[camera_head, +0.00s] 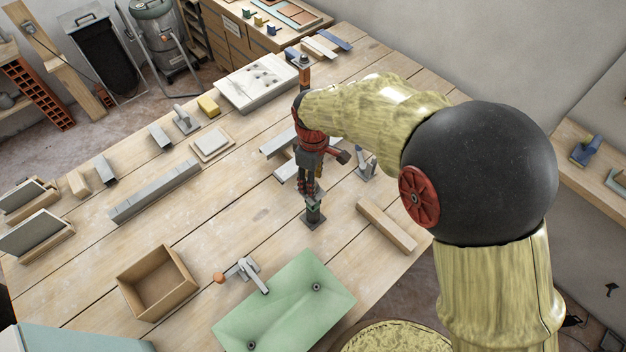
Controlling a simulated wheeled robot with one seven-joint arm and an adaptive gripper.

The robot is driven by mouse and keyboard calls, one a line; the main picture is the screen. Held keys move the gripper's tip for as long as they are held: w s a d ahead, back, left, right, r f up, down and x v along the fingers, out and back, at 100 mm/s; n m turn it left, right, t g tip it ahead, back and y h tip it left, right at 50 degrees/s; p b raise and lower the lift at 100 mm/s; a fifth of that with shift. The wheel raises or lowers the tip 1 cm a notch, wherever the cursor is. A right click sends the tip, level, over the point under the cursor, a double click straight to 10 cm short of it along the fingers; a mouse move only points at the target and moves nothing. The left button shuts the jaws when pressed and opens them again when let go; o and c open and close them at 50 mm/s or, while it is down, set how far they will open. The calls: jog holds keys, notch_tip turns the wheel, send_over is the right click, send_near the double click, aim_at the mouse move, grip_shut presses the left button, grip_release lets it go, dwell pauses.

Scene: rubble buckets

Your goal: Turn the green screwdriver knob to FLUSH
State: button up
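My gripper (310,190) points down over the middle of the workbench, at the end of my pale yellow arm. Directly under its fingertips stands a small upright fixture with a green part (313,207) on a dark square base (313,221). The green part looks like the screwdriver knob. The fingertips are at or just above its top, and I cannot tell whether they touch it. The fingers are small and dark here, so their opening is unclear. No FLUSH marking is readable.
A wooden block (386,226) lies right of the fixture. A green sloped tray (283,305), a lever with an orange knob (243,273) and an open wooden box (157,282) are in front. Metal pieces (281,142) lie behind my gripper. Bare planks lie left of the fixture.

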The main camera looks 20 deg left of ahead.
jog(key=shift+f, duration=0.35)
jog(key=shift+c, duration=0.4)
grip_shut()
